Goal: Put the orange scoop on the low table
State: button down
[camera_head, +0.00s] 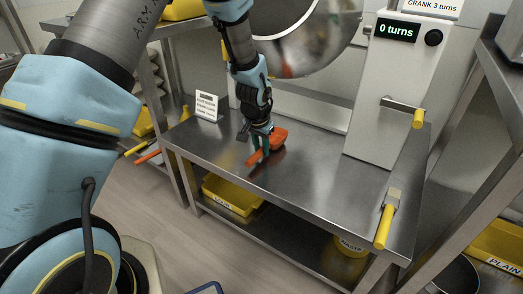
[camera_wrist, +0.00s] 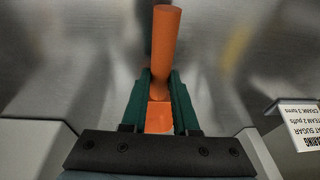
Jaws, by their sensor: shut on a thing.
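The orange scoop (camera_head: 277,138) is at the left-middle part of the steel table (camera_head: 310,190) in the head view. My gripper (camera_head: 262,146) points down over the table and is shut on the scoop. In the wrist view, the scoop's round orange handle (camera_wrist: 166,45) sticks out beyond the green fingers of my gripper (camera_wrist: 160,90). Part of the scoop is hidden by the gripper. I cannot tell whether the scoop touches the tabletop.
A small sign (camera_head: 206,106) stands at the table's back left. The table's front middle is bare.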

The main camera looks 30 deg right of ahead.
jog(key=shift+f, duration=0.35)
jog(key=shift+f, duration=0.2)
jog(key=c, duration=0.7)
grip_release()
jog(key=shift+r, duration=0.1)
jog(key=p+v, duration=0.1)
jog(key=v, duration=1.1)
jog(key=shift+d+r, duration=0.1)
